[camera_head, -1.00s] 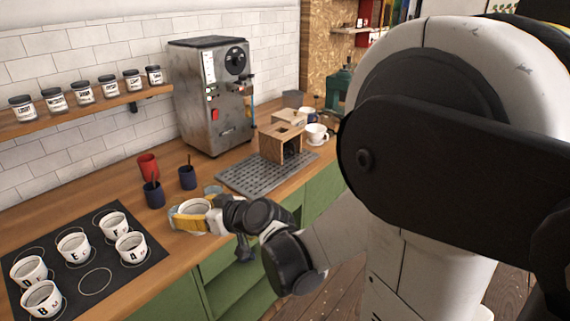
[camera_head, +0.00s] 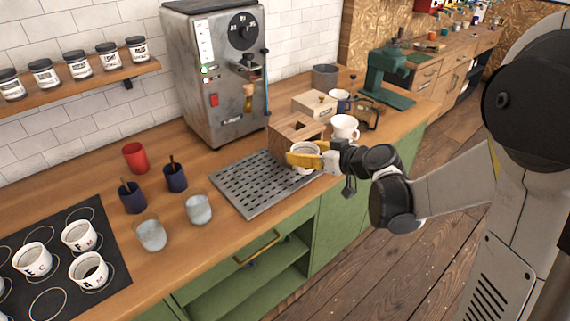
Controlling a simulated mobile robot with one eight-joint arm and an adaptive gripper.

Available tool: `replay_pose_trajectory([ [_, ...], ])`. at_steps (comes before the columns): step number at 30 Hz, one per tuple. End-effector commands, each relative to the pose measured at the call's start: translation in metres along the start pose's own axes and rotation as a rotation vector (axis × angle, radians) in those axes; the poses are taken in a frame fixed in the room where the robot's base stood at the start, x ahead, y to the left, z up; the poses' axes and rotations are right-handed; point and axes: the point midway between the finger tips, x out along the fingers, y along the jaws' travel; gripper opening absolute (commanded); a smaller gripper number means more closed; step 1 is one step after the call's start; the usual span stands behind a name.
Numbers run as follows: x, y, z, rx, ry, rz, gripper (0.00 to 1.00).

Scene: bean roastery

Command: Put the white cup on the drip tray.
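My gripper (camera_head: 304,161) has yellow fingers closed around a white cup (camera_head: 306,151). The fingers hide part of the cup. The cup is upright at the right end of the drip tray (camera_head: 236,190), a grey perforated plate on the wooden counter. I cannot tell whether the cup's base touches the tray. Another white cup (camera_head: 344,128) stands on the counter to the right, beyond my gripper.
A wooden block (camera_head: 291,133) stands close behind the held cup. The steel machine (camera_head: 215,80) is behind the tray. Two glasses (camera_head: 198,209), dark blue cups (camera_head: 175,179) and a red cup (camera_head: 135,157) stand to the left. Lettered cups sit on a dark mat (camera_head: 110,262).

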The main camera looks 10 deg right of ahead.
Motion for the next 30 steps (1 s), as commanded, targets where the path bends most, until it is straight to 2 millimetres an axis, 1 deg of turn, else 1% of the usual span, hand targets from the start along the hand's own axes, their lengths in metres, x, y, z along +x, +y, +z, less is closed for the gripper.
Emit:
replay_pose_trajectory([
  [1,0.013,-0.003,-0.004,-0.015,-0.002,-0.038,0.30],
  [6,0.049,-0.016,-0.009,-0.069,-0.002,-0.159,0.30],
  [9,0.064,-0.022,-0.011,-0.093,0.001,-0.212,0.30],
  [11,0.069,-0.025,-0.011,-0.102,0.002,-0.232,0.30],
  [14,0.082,-0.030,-0.008,-0.111,0.003,-0.249,0.30],
  [17,0.104,-0.037,-0.003,-0.113,0.004,-0.254,0.30],
  [21,0.144,-0.049,0.005,-0.113,0.003,-0.253,0.30],
  [24,0.169,-0.057,0.010,-0.112,0.004,-0.252,0.30],
  [27,0.188,-0.062,0.012,-0.112,0.004,-0.250,0.30],
  [30,0.198,-0.066,0.013,-0.111,0.003,-0.250,0.30],
])
